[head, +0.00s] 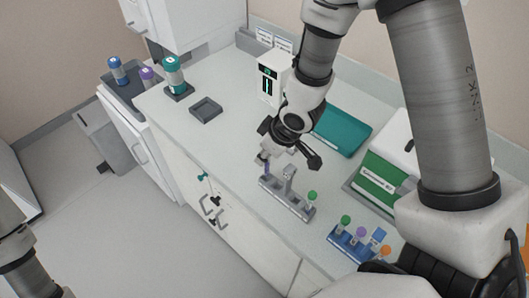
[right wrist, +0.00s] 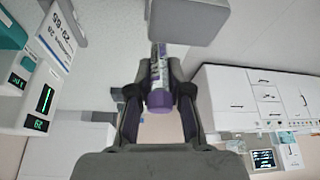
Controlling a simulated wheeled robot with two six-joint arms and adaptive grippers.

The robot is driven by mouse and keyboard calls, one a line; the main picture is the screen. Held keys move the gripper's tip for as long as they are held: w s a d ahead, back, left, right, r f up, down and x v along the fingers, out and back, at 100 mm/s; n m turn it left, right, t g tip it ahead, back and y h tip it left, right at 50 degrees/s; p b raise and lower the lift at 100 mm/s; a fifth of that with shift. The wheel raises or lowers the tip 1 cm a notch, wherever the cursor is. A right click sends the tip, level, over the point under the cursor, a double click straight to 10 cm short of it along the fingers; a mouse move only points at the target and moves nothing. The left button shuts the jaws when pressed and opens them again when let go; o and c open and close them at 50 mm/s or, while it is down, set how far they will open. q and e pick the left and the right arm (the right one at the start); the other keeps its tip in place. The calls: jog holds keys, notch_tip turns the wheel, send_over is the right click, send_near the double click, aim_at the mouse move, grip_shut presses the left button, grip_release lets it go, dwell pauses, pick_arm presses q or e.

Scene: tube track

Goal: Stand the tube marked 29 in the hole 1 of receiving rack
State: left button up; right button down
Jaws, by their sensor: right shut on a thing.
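A purple-capped tube is in my right gripper (head: 270,156). In the right wrist view the tube (right wrist: 159,82) lies between the two dark fingers, its purple cap toward the camera and its labelled body toward a grey block. The number on its label is not readable. In the head view the tube (head: 266,168) is at the left end of a grey rack (head: 296,204); whether it is inside a hole is unclear. A green-capped tube (head: 312,196) stands at the rack's right end. My left arm shows at the lower left; its gripper is out of the picture.
A blue rack (head: 342,243) with green, purple and orange caps stands front right. A white device (head: 271,78) with a display and a teal case (head: 342,130) are behind the gripper. A dark empty tray (head: 206,110) sits farther left. Counter between tray and grey rack is clear.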

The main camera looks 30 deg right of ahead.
jog(key=shift+f, duration=0.35)
jog(key=shift+f+b, duration=0.5)
dwell(0.5)
jog(key=shift+f+b, duration=0.45)
jog(key=shift+f, duration=0.1)
jog(key=c, duration=1)
grip_release()
